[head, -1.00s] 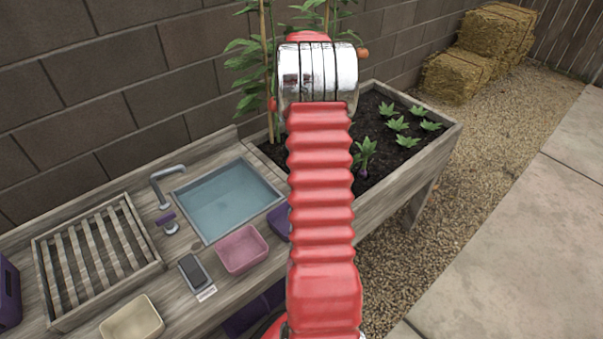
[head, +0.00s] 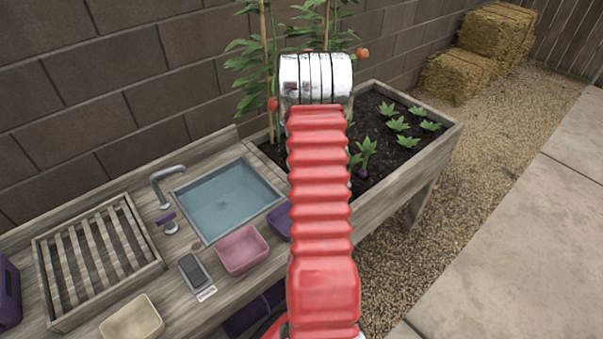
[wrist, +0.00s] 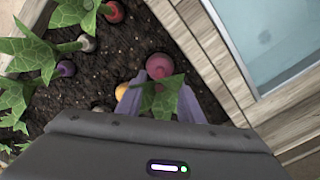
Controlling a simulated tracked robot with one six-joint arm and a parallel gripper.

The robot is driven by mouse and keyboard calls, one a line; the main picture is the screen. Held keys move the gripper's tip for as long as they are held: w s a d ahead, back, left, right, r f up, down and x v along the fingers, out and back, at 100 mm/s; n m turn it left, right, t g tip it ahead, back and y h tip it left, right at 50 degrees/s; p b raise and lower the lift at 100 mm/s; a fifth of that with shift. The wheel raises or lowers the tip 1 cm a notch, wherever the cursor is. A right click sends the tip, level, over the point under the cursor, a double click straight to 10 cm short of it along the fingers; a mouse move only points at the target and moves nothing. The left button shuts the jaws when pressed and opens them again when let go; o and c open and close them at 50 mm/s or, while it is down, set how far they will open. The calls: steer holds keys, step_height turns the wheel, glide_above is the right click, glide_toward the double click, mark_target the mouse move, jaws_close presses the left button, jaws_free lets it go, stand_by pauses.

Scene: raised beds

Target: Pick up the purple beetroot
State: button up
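The purple beetroot (head: 362,172) sits in the dark soil of the raised bed, with green leaves above it. Green leaves show between the fingers, and a round reddish-pink thing (wrist: 159,66) lies just beyond the tips. I cannot tell whether the fingers touch them. In the head view my arm hides the gripper.
The wooden bed rim (head: 437,150) borders the soil. A sink (head: 228,199) lies left of the bed and also shows in the wrist view (wrist: 270,40). Staked plants with red fruit (head: 272,104) stand at the back. Several other leafy plants (head: 396,124) grow to the right.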

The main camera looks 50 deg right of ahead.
steer(key=shift+f, duration=1.3)
steer(key=shift+c, duration=0.7)
jaws_close()
